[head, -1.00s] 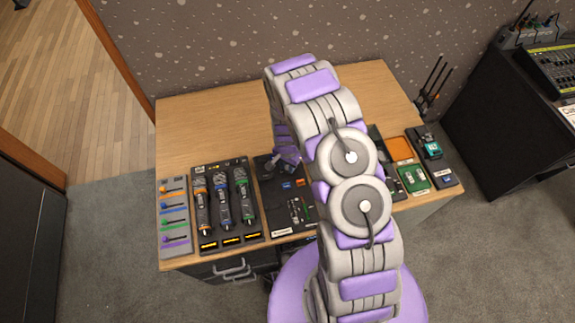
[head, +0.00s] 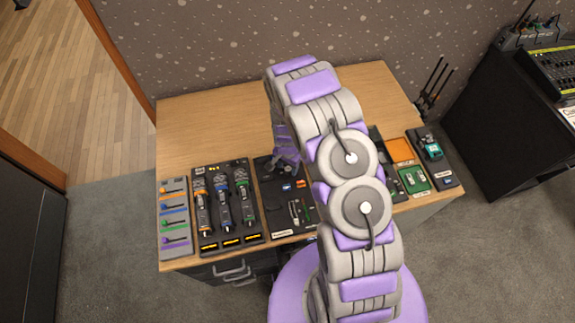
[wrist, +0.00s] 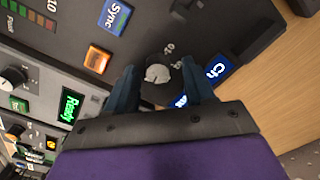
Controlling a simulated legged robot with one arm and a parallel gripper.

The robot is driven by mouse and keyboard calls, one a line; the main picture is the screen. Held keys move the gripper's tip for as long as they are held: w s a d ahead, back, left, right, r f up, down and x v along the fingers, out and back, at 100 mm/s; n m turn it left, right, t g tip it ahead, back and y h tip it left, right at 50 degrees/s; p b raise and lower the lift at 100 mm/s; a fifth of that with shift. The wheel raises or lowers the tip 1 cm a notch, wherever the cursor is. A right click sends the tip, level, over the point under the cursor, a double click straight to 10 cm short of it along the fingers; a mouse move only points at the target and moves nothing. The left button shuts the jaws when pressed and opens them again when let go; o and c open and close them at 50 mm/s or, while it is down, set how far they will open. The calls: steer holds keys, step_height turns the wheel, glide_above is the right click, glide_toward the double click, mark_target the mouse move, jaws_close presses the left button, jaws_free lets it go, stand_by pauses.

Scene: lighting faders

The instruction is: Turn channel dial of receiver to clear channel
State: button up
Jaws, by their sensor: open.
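The channel dial (wrist: 157,74) is a small pale grey knob on the dark receiver panel (wrist: 215,25) in the wrist view. My gripper (wrist: 159,68) is open, with one dark finger on each side of the dial. Whether the fingers touch the dial is unclear. A lit blue "Ch" label (wrist: 217,68) is right of the fingers, and part of a blue lit display (wrist: 181,101) shows between them. In the head view, my gripper (head: 280,168) is over the upper part of the black receiver panel (head: 272,212); the dial cannot be made out there.
An orange button (wrist: 97,59), a blue "Sync" button (wrist: 115,15) and a green "Ready" display (wrist: 69,105) are left of the dial. Microphones (head: 222,205) lie left of the receiver. The back of the wooden desk (head: 205,120) is clear.

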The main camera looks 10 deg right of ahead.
mark_target(288, 169)
steer(key=shift+r, duration=0.1)
step_height(288, 169, up, 17)
steer(key=p, duration=0.1)
stand_by(0.5)
steer(key=shift+b, duration=0.35)
steer(key=n+b, duration=0.1)
steer(key=b, duration=0.5)
steer(key=shift+s+n+b, duration=0.1)
steer(key=shift+n+b, duration=0.2)
steer(key=shift+n, duration=0.1)
step_height(288, 169, down, 17)
steer(key=b, duration=0.3)
